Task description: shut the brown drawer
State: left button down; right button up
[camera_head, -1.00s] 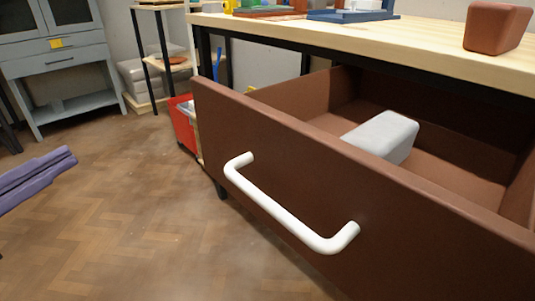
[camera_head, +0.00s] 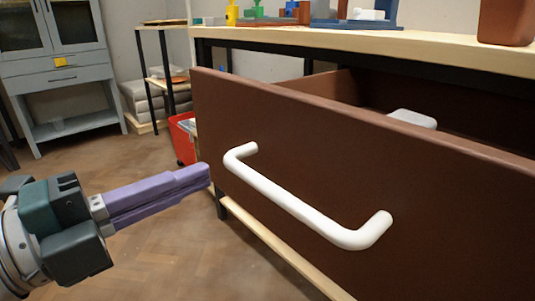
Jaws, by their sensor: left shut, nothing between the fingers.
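The brown drawer (camera_head: 300,132) stands open under the wooden table top, its front panel facing me. A white bar handle (camera_head: 300,206) runs across the front. A light grey block (camera_head: 413,118) lies inside, mostly hidden by the front panel. My left gripper (camera_head: 207,176), with purple fingers, is shut and empty. Its tips are left of the handle, close to the left edge of the drawer front; I cannot tell whether they touch it. My right gripper is not in view.
The table top (camera_head: 420,42) holds a brown container (camera_head: 507,22) and several coloured parts at the back. A red bin (camera_head: 183,138) stands on the floor behind the drawer's left edge. A grey cabinet (camera_head: 60,70) stands at the back left. The floor at left is clear.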

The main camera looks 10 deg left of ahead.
aim_at(219, 168)
pick_arm(q)
jog(key=shift+x, duration=2.05)
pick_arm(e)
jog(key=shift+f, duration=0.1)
